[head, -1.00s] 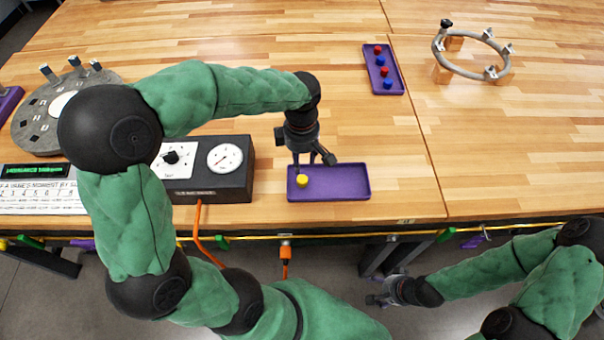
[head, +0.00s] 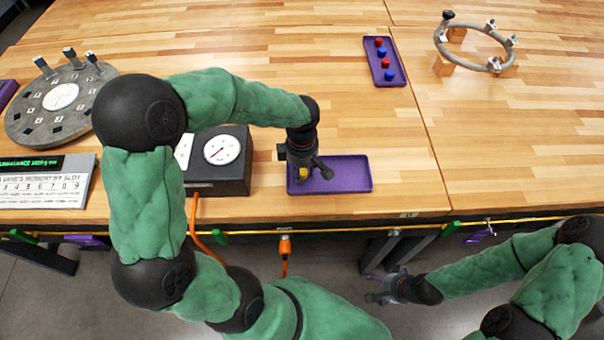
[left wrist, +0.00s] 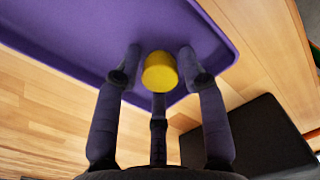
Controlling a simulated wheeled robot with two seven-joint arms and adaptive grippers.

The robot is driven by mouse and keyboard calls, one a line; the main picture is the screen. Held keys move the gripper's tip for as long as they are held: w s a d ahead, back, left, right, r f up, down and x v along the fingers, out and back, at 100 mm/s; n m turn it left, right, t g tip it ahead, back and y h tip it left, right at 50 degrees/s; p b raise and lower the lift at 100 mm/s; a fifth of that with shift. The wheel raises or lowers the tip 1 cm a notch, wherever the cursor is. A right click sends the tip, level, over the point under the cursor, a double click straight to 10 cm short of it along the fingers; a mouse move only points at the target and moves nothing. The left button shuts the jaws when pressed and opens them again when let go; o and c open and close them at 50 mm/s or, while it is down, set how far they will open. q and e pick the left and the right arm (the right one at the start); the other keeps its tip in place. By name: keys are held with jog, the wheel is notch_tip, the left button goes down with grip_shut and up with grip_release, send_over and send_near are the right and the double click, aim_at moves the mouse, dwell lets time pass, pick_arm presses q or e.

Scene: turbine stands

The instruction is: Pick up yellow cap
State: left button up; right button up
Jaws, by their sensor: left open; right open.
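The yellow cap (left wrist: 160,72) sits in the purple tray (head: 345,175), near the tray's corner in the left wrist view. In the head view the yellow cap (head: 304,173) is partly hidden by my left gripper. My left gripper (head: 312,174) is over the left end of the tray. Its fingers (left wrist: 160,68) are open on either side of the cap, and I see a gap between them and the cap. My right gripper (head: 376,290) is open and empty, low in front of the table's edge.
A black gauge box (head: 232,180) stands just left of the tray. A second purple tray (head: 397,72) with red and blue caps lies farther back. A grey ring (head: 462,62) on wooden blocks is at the back right. Bare table (head: 400,150) lies right of the tray.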

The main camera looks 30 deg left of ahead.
aim_at(302, 172)
pick_arm(q)
jog(key=c, duration=0.6)
jog(key=shift+r, duration=0.1)
jog(key=shift+r, duration=0.4)
jog(key=r, duration=0.1)
jog(key=r+p, duration=0.1)
jog(key=r, duration=0.1)
jog(key=shift+s+d+r, duration=0.15)
jog(key=shift+s, duration=0.1)
jog(key=s+d+r+p, duration=0.1)
jog(key=s+d+r, duration=0.1)
jog(key=s+r, duration=0.1)
jog(key=s+d+r+p, duration=0.1)
jog(key=s+d+r, duration=0.1)
jog(key=s, duration=0.3)
jog(key=s+d+r+p, duration=0.1)
jog(key=s+d+r, duration=0.1)
jog(key=s+r, duration=0.2)
jog(key=shift+d+p, duration=0.1)
jog(key=shift+p, duration=0.25)
